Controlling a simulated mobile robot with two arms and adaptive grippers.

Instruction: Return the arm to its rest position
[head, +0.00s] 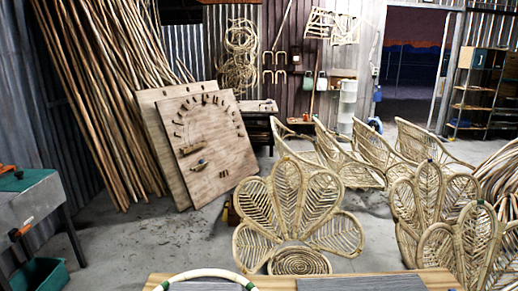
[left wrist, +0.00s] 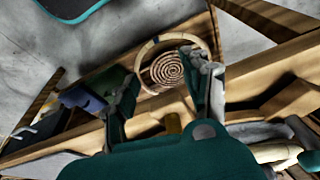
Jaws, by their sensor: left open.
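My left gripper (left wrist: 163,72) shows in the left wrist view only. Its two dark fingers are spread apart, and I see nothing held between them. Beyond the fingers are a coiled rattan disc (left wrist: 167,70) and a pale curved rod (left wrist: 147,48) around part of it. Wooden boards lie below them. My right gripper is in neither view. In the head view no arm shows. A pale rattan hoop (head: 205,273) with green bindings lies at the near edge of the wooden workbench (head: 440,279); the bottom of the picture cuts it off.
A petal-backed rattan chair (head: 283,209) stands just beyond the bench, with more rattan chairs (head: 455,215) at right. A pegged wooden board (head: 205,145) leans against long poles (head: 95,85). A grey table (head: 27,195) is at far left. Bare floor (head: 150,235) lies between.

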